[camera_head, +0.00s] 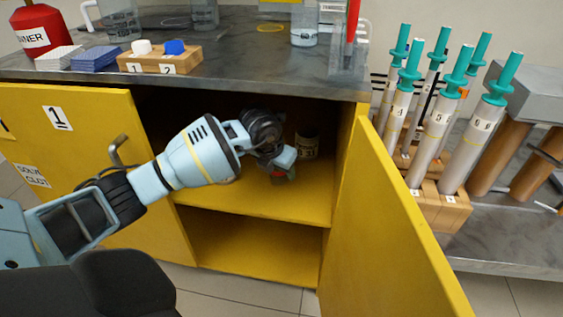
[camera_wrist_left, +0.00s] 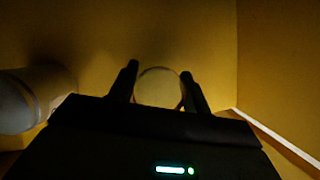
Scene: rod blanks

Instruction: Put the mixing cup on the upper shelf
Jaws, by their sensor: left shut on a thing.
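My left arm reaches through the open front of the yellow cabinet (camera_head: 265,255). My left gripper (camera_head: 287,165) is inside, over the upper shelf (camera_head: 250,198). In the left wrist view its two dark fingers are shut on a pale round cup (camera_wrist_left: 158,88), taken to be the mixing cup. In the head view the gripper mostly hides that cup. I cannot tell whether the cup touches the shelf. My right gripper is not in view.
A labelled jar (camera_head: 306,146) stands deeper in the cabinet, right of the gripper. A pale cylinder (camera_wrist_left: 30,100) is left of the fingers in the wrist view. The open right door (camera_head: 385,225) juts forward. Syringes (camera_head: 430,130) stand in a wooden rack at right.

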